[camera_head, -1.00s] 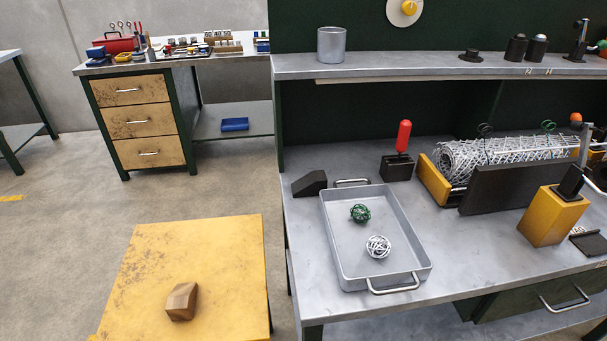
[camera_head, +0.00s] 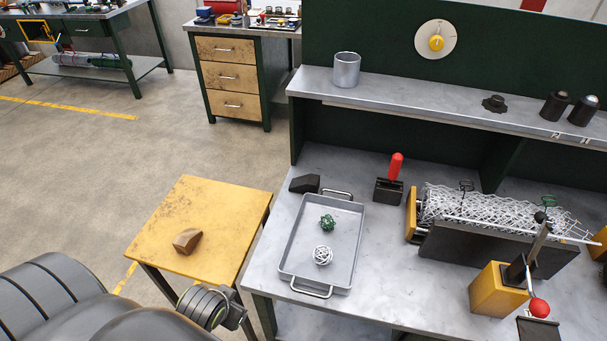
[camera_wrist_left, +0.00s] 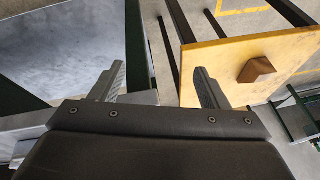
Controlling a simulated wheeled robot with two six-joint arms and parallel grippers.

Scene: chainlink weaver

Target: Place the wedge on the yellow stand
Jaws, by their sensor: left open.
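A dark wedge (camera_head: 305,184) lies on the grey bench, by the far left corner of the tray. A brown wooden block (camera_head: 187,240) with slanted faces rests on the yellow stand (camera_head: 215,205), a low table left of the bench. The wrist view shows the block (camera_wrist_left: 256,70) on the yellow top (camera_wrist_left: 220,58) at the right. My left gripper (camera_wrist_left: 158,82) is open with nothing between its fingers, and the block is beyond its right finger. In the head view my left arm comes in at the lower left, in front of the stand. My right gripper is not in view.
A grey tray (camera_head: 290,268) holds a green and a white wire ball. A red-handled tool (camera_head: 396,167), a mesh roll (camera_head: 490,210) and a yellow block (camera_head: 497,288) stand farther right on the bench. Most of the yellow top is clear.

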